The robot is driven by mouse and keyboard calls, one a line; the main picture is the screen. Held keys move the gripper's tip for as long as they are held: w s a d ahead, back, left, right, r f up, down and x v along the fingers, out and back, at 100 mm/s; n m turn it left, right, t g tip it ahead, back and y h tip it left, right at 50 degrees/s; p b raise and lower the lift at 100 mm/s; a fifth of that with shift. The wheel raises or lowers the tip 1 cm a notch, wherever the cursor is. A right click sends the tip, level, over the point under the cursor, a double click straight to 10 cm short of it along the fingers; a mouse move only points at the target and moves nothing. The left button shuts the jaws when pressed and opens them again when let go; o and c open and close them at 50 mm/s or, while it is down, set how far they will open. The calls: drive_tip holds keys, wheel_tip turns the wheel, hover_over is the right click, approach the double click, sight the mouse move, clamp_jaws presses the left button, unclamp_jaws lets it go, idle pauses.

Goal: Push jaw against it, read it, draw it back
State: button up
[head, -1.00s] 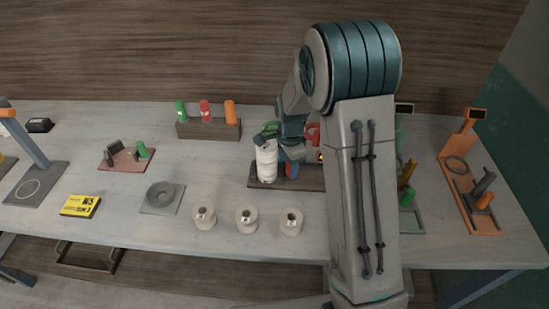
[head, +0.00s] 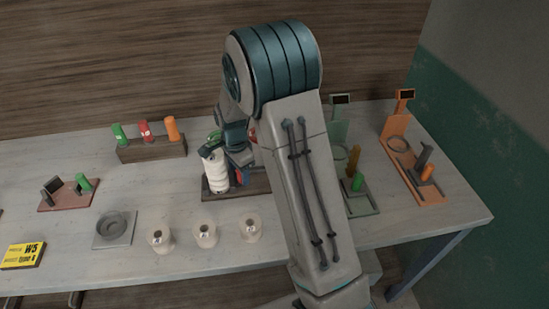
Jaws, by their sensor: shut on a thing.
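A tall white cylinder (head: 217,178) stands on a dark board (head: 212,197) near the middle of the table. A dark green part (head: 211,153) shows at its top. My gripper (head: 240,162) points down just right of the cylinder, over the same board. My arm hides the right part of this board. I cannot tell whether the blue piece touches the cylinder, and no reading is visible.
Three pale spools (head: 205,234) stand in front. A rack (head: 152,150) with green, red and orange pegs is behind. A green gauge (head: 366,203) and an orange gauge (head: 430,187) stand right; a red-brown gauge (head: 68,198), a grey dish (head: 114,228) and a yellow box (head: 23,255) lie left.

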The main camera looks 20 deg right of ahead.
sight(215, 165)
drive_tip(key=o, duration=0.5)
drive_tip(key=shift+s+a+f, duration=0.3)
drive_tip(key=shift+s+a, duration=0.05)
drive_tip(key=shift+s, duration=0.2)
drive_tip(key=o, duration=0.8)
drive_tip(key=shift+s+a+r, duration=0.1)
drive_tip(key=shift+s+r, duration=0.1)
drive_tip(key=shift+s, duration=0.05)
drive_tip(key=shift+w, duration=0.2)
drive_tip(key=shift+d+r, duration=0.25)
drive_tip(key=shift+r, duration=0.05)
wheel_tip(215, 165, up, 6)
drive_tip(key=p, duration=0.4)
drive_tip(key=shift+w, duration=0.1)
drive_tip(key=shift+r+p, duration=0.3)
drive_tip(key=shift+p, duration=0.05)
